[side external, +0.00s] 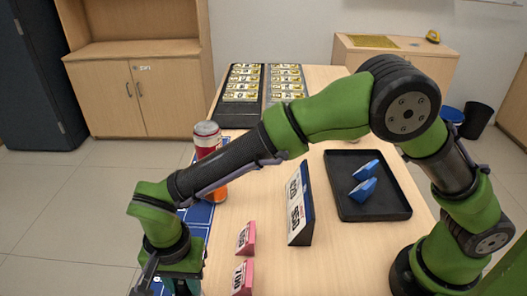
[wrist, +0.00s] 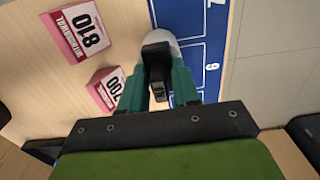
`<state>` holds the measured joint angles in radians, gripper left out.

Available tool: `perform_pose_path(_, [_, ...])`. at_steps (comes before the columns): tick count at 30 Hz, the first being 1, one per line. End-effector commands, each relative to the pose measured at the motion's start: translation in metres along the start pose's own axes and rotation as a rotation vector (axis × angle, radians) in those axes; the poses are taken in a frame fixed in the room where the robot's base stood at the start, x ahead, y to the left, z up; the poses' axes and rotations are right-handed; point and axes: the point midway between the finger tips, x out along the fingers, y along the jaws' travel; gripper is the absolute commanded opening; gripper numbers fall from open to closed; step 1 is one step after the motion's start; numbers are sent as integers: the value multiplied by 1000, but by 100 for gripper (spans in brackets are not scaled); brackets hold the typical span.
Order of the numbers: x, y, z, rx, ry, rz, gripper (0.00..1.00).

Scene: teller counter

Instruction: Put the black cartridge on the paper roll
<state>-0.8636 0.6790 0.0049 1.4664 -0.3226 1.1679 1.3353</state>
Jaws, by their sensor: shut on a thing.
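In the wrist view, my gripper (wrist: 158,72) is shut on the black cartridge (wrist: 156,55), which sits between its two green fingers. A pale, rounded thing, likely the paper roll (wrist: 168,38), shows just past and partly behind the cartridge, over the blue mat (wrist: 205,55). The cartridge hides much of it, and I cannot tell whether the two touch. In the side view, my gripper (side external: 178,284) is at the lower left, cut off by the bottom edge. The cartridge and the roll cannot be made out there.
Pink number signs (side external: 246,238) stand right of my gripper. A larger white sign (side external: 299,205) and a black tray (side external: 370,213) with blue wedges (side external: 364,189) are farther right. A red can (side external: 207,139) stands behind my forearm. Dark trays (side external: 238,111) lie at the back.

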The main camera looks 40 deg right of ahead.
Motion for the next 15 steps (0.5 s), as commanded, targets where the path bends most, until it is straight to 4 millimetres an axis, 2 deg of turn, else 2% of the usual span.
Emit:
perform_pose_path(1, [1,0,0,0,0,1,34])
perform_pose_path(6, [1,0,0,0,0,1,56])
perform_pose_path(15, [-2,0,0,0,0,0,56])
